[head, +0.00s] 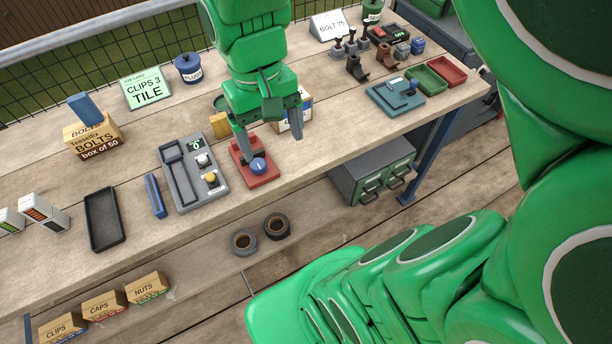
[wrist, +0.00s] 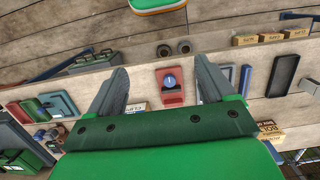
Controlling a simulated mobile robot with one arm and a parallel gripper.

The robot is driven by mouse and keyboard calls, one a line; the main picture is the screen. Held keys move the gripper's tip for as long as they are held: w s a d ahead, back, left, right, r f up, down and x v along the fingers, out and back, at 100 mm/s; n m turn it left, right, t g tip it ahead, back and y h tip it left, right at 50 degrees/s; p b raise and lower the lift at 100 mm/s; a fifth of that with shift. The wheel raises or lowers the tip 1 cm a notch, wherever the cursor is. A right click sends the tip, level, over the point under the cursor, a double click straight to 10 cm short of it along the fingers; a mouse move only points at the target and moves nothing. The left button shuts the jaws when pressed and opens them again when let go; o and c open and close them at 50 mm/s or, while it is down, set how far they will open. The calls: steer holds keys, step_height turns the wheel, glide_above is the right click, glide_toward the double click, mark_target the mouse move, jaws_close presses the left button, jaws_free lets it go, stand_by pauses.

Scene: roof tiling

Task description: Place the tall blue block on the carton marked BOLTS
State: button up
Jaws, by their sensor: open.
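A blue block (head: 85,109) rests on top of the carton marked BOLTS (head: 94,141), at the left back of the bench in the head view. It leans left in the picture; I cannot tell whether it is truly tilted. The carton also shows at the lower right of the wrist view (wrist: 271,131), partly cut off by my wrist. My gripper (head: 270,148) is open and empty, well to the right of the carton. It is above the bench near a red switch base with a blue knob (head: 258,168), which shows between the fingers in the wrist view (wrist: 172,87).
A thin blue bar (head: 154,195), a grey control panel (head: 183,176) and a black tray (head: 103,218) lie between my gripper and the left end. A CLIPS 3 TILE card (head: 146,89) and a blue pot (head: 188,68) stand behind. Small boxes (head: 104,305) sit on the lower shelf.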

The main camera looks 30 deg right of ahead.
steer(key=s+d+f, duration=0.1)
steer(key=s+f, duration=0.2)
steer(key=s, duration=0.5)
steer(key=shift+s+d+f, duration=0.25)
steer(key=shift+s+d, duration=0.05)
steer(key=shift+s, duration=0.1)
stand_by(0.6)
